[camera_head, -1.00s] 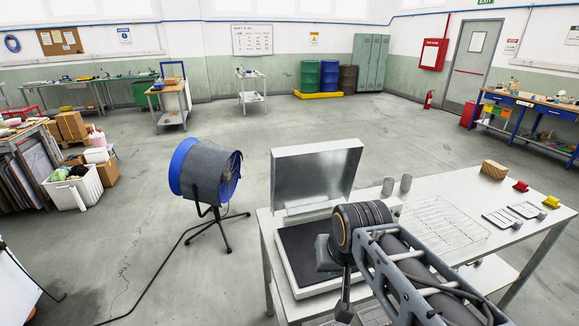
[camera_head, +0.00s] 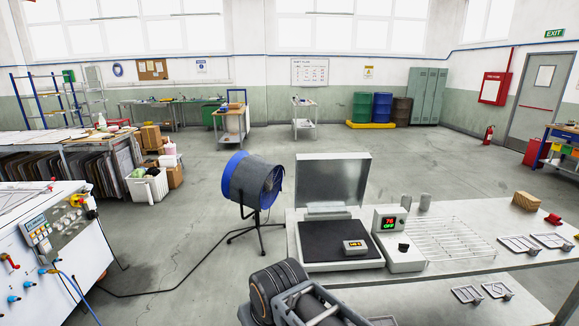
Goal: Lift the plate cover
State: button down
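The plate cover (camera_head: 333,176) is a grey metal lid standing raised and upright along the back edge of the heating plate. A pale bar (camera_head: 329,208) runs along its foot. The dark flat plate (camera_head: 325,238) lies uncovered in front of it, in a light housing. A small device with a lit display (camera_head: 354,246) sits on the plate's right part. My arm shows at the bottom centre, apart from the cover and lower in the picture. My gripper is out of the picture, so its fingers cannot be seen.
A control box (camera_head: 403,250) with a lit readout and black knob adjoins the plate on the right. A wire rack (camera_head: 450,240), metal cylinder (camera_head: 425,202) and wooden block (camera_head: 525,201) are on the bench. A fan (camera_head: 252,182) stands left. A control panel (camera_head: 45,245) is far left.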

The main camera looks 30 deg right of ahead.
aim_at(324, 182)
jog(key=z, duration=0.05)
jog(key=i, duration=1.05)
jog(key=z, duration=0.65)
